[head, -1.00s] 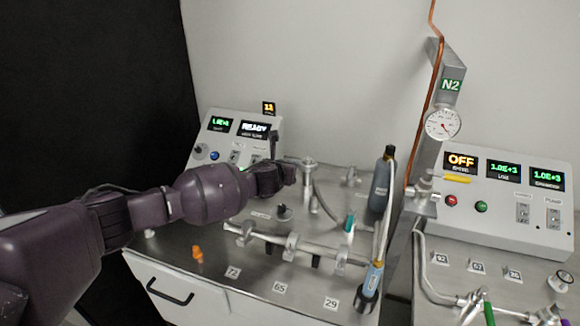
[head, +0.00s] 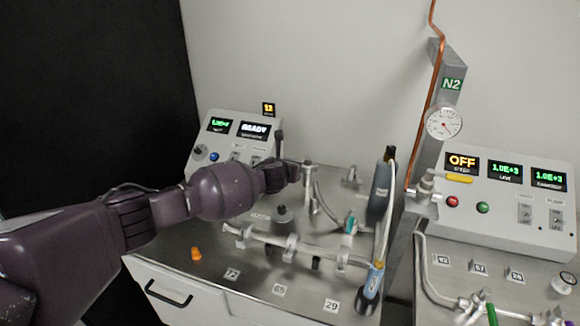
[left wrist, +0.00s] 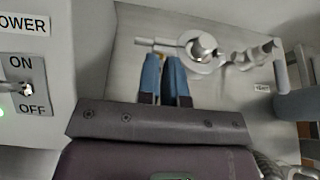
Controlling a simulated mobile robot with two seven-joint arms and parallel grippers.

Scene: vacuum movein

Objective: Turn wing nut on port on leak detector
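The leak detector is the left bench with the display panel (head: 238,140). A metal port (head: 308,170) stands up from its steel top. In the left wrist view the port (left wrist: 203,48) is a round metal flange with a thin rod (left wrist: 146,42) pointing left, which looks like the wing nut's bolt; the wing nut itself is not clear. My left gripper (head: 297,172) is just left of the port. Its two blue fingers (left wrist: 163,56) are close together, tips at the rod with a narrow gap between them. Whether they grip anything cannot be told. My right gripper is not in view.
A metal pipe assembly (head: 290,245) and an orange piece (head: 196,254) lie on the bench front. A POWER switch (left wrist: 27,90) is left of the gripper.

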